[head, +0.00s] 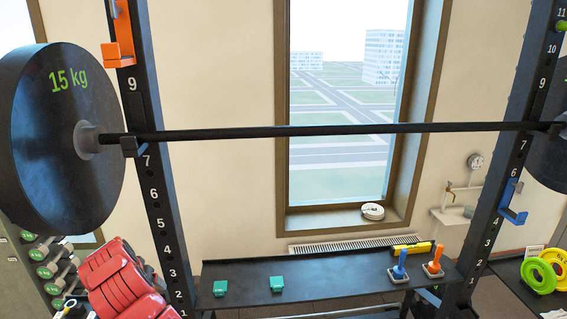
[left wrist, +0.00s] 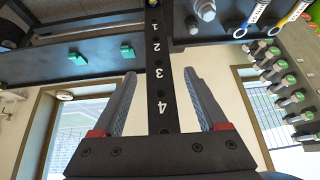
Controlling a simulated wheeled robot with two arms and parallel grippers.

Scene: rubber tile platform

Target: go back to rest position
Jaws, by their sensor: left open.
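My left gripper (left wrist: 160,73) shows in the left wrist view with its two grey fingers wide apart. It is open and nothing is held in it. The numbered black rack post (left wrist: 160,60) appears between the fingers in that picture; I cannot tell how far behind them it is. Neither gripper shows in the head view. My right gripper is in no view.
A barbell (head: 330,130) with a 15 kg plate (head: 60,140) lies across the rack in front. A dark shelf (head: 335,285) below bears two green blocks and a blue and an orange handled item. Red weights (head: 125,280) stand at lower left.

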